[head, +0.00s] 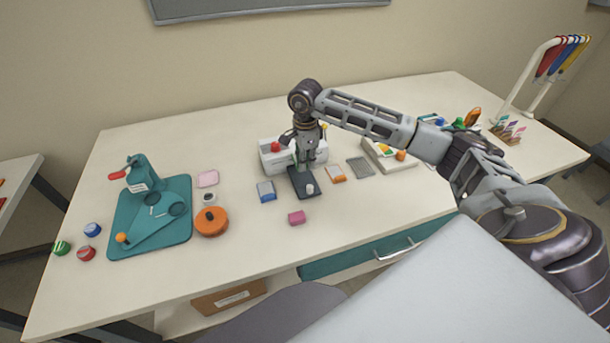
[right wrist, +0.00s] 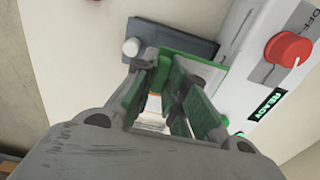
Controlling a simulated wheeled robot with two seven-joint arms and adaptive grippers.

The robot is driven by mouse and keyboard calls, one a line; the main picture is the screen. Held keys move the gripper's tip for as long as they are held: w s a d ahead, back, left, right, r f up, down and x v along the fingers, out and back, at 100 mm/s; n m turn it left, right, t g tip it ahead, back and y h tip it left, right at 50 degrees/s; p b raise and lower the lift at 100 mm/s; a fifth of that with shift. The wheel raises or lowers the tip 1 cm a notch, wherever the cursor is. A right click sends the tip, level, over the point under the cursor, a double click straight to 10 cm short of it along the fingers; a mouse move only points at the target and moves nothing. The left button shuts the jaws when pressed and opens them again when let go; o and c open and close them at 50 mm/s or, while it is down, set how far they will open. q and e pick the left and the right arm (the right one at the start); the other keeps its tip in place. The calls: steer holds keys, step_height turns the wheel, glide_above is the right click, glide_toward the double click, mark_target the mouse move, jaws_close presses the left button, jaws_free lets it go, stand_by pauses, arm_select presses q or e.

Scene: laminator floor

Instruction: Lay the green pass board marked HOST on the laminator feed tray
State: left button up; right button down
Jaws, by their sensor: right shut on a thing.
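The white laminator (head: 272,160) stands near the middle of the table. Its dark grey feed tray (head: 304,184) sticks out toward me, with a small white knob on it. In the right wrist view the tray (right wrist: 192,41) lies just beyond my fingers. My right gripper (head: 306,163) points down over the tray beside the laminator. It is shut on a green board (right wrist: 207,72), which shows between and behind the fingertips, over the tray. No marking on the board is readable, and I cannot tell whether it touches the tray. My left gripper is not in view.
The laminator has a red knob (right wrist: 288,48) and a lit READY display (right wrist: 267,104). A blue-and-grey item (head: 266,191), a pink block (head: 297,218) and an orange-and-white item (head: 335,173) lie close by. A teal mat (head: 178,238) is at left. The front right tabletop is clear.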

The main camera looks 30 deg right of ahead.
mark_target(305, 183)
step_height(305, 183, down, 3)
steer(key=shift+r, duration=0.15)
steer(key=shift+f+p, duration=0.4)
steer(key=shift+f, duration=1.55)
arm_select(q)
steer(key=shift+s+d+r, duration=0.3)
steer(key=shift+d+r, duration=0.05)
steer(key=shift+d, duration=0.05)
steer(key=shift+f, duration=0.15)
arm_select(e)
steer(key=shift+f, duration=0.2)
steer(key=c, duration=1.7)
jaws_free()
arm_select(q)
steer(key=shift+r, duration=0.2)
arm_select(e)
steer(key=shift+r, duration=0.2)
